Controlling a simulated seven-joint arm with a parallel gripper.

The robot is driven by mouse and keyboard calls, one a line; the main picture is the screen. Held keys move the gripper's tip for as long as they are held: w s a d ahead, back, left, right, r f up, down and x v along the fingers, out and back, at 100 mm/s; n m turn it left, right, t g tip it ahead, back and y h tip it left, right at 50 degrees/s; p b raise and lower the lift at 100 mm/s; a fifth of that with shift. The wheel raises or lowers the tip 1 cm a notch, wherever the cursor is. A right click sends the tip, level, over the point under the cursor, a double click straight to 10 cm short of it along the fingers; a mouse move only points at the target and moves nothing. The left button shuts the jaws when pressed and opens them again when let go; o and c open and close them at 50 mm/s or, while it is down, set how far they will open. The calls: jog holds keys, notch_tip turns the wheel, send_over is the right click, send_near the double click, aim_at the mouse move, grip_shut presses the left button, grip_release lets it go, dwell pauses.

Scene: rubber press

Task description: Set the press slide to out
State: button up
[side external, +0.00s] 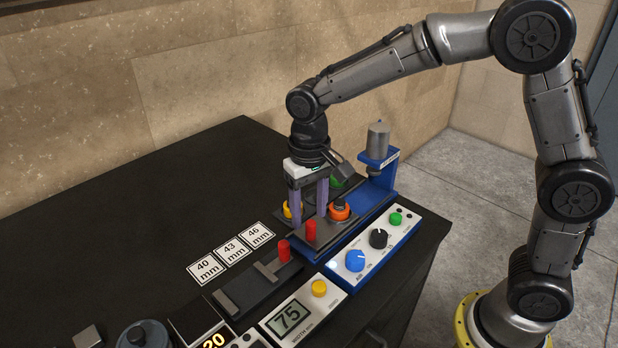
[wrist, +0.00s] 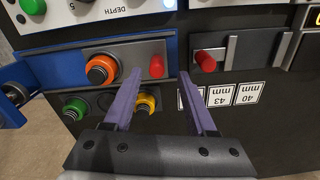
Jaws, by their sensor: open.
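The press (side external: 378,165) has a blue frame with a grey cylinder at its right end. Its dark slide plate (side external: 335,232) lies on the blue base, toward the end away from the cylinder. The plate carries an orange round part (side external: 340,210) and an upright red peg (side external: 310,231); the peg also shows in the wrist view (wrist: 157,66). My gripper (side external: 309,212) points down above the plate with purple fingers apart and empty. In the wrist view, the fingertips (wrist: 160,74) lie either side of the peg in the picture; I cannot tell their height against it.
A second red peg (side external: 284,250) stands on the dark width gauge (side external: 255,285), close beside the press. Yellow (side external: 290,211) and green knobs sit behind the plate. A control panel (side external: 375,250) lies in front. White cards (side external: 206,269) lie left; the table's back left is clear.

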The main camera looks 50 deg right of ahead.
notch_tip(320, 180, up, 10)
jog(key=shift+f, duration=0.2)
jog(key=s+d+r+m+t, duration=0.1)
jog(key=s+d+r+t, duration=0.2)
jog(key=s+d+r, duration=0.6)
jog(key=s+d+f+n+t, duration=0.1)
jog(key=s+f+n+t, duration=0.1)
jog(key=s+f, duration=0.7)
jog(key=s+n, duration=0.1)
jog(key=s, duration=0.2)
jog(key=shift+s+d+f+t, duration=0.3)
jog(key=shift+d, duration=0.1)
